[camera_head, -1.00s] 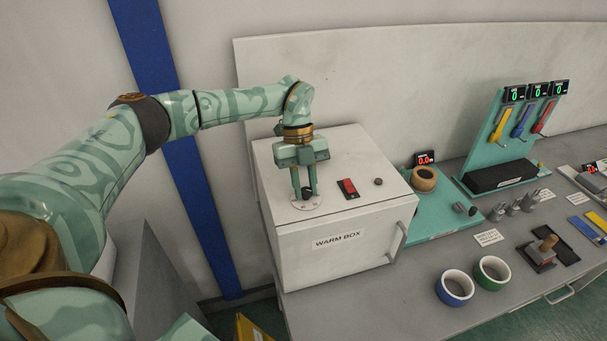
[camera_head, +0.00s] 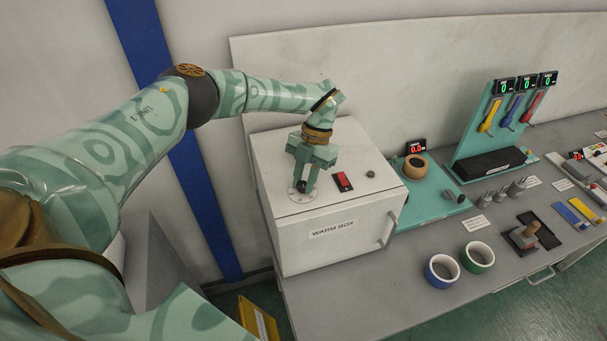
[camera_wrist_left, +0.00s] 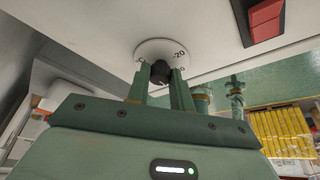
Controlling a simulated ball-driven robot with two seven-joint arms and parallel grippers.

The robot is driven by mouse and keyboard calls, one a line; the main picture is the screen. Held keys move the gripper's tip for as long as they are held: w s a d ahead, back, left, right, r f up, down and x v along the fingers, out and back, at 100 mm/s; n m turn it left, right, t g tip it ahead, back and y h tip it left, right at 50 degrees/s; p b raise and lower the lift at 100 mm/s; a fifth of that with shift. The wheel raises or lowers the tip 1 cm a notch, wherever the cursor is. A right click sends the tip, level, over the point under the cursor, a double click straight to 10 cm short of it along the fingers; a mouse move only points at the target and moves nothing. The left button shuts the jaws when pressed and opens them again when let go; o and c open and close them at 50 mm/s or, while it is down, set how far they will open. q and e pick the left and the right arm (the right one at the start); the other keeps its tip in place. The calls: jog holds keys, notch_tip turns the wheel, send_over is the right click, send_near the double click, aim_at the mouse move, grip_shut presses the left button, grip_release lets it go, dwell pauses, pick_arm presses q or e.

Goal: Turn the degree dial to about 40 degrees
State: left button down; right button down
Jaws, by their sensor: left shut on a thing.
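The degree dial is a black knob (camera_wrist_left: 160,72) on a round white scale plate (camera_head: 305,197) on top of the white warm box (camera_head: 345,215). My left gripper (camera_head: 302,184) points down over the plate and is shut on the knob. In the left wrist view the gripper (camera_wrist_left: 162,82) has a finger on each side of the knob. The mark "20" shows on the plate there; the other marks are mostly hidden by the fingers. The knob's exact setting cannot be read. My right gripper is not in view.
A red switch (camera_head: 343,182) and a small dark knob (camera_head: 370,174) sit right of the dial on the box top. A door handle (camera_head: 390,230) is on the box front.

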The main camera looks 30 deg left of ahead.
pick_arm(q)
jog(key=m+y+p, duration=0.1)
jog(key=m, duration=0.2)
jog(key=m+t+y+p, duration=0.1)
jog(key=m, duration=0.1)
jog(key=shift+d+r+m, duration=0.1)
jog(key=shift+d+m, duration=0.1)
jog(key=shift+m, duration=0.2)
jog(key=shift+p, duration=0.3)
jog(key=c, duration=1.2)
grip_release()
jog(key=shift+m, duration=0.3)
jog(key=shift+c, duration=0.2)
jog(key=b+v, duration=0.3)
jog(key=v, duration=1.3)
jog(key=shift+d, duration=0.25)
jog(key=shift+w, duration=0.1)
